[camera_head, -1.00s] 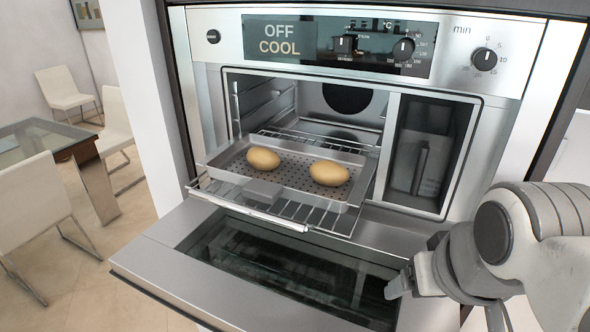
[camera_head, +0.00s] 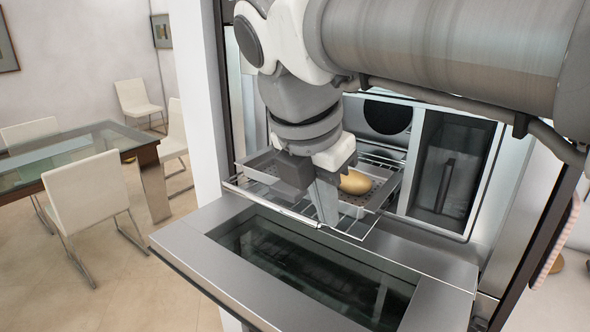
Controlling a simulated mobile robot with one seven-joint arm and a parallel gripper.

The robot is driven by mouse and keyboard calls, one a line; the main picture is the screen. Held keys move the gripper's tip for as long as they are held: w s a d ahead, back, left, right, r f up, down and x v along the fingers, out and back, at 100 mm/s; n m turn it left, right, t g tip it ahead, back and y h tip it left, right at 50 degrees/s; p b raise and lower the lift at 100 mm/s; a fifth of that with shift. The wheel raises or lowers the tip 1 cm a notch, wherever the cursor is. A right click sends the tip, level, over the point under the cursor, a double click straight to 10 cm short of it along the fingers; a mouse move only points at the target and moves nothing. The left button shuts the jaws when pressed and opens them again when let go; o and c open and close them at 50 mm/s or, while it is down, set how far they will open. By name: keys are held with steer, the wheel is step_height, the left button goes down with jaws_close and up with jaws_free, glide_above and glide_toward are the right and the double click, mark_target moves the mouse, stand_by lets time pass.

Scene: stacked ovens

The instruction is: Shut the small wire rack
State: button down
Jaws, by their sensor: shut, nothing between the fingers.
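The small wire rack (camera_head: 352,227) sticks out of the left oven cavity, above the lowered oven door (camera_head: 205,217). A perforated metal tray (camera_head: 258,165) rests on it and holds a brown potato or egg-like item (camera_head: 355,183). My gripper (camera_head: 326,208) is shut and empty, pointing down at the front part of the rack, in front of the tray. It hides the rack's middle and part of the tray. I cannot tell whether the fingers touch the rack's front bar.
A narrow side compartment (camera_head: 446,172) is right of the cavity. The open door spreads out below the rack. A glass table (camera_head: 80,150) and white chairs (camera_head: 88,196) stand at the left. My arm covers the oven's control panel.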

steer(key=shift+n, duration=0.7)
steer(key=x, duration=0.4)
steer(key=b+x, duration=0.1)
steer(key=x, duration=0.3)
steer(key=shift+w+a+f, duration=0.15)
steer(key=shift+f, duration=0.2)
steer(key=w+d, duration=0.2)
steer(key=shift+w+f, duration=0.35)
steer(key=shift+w+d, duration=0.3)
steer(key=shift+w, duration=0.15)
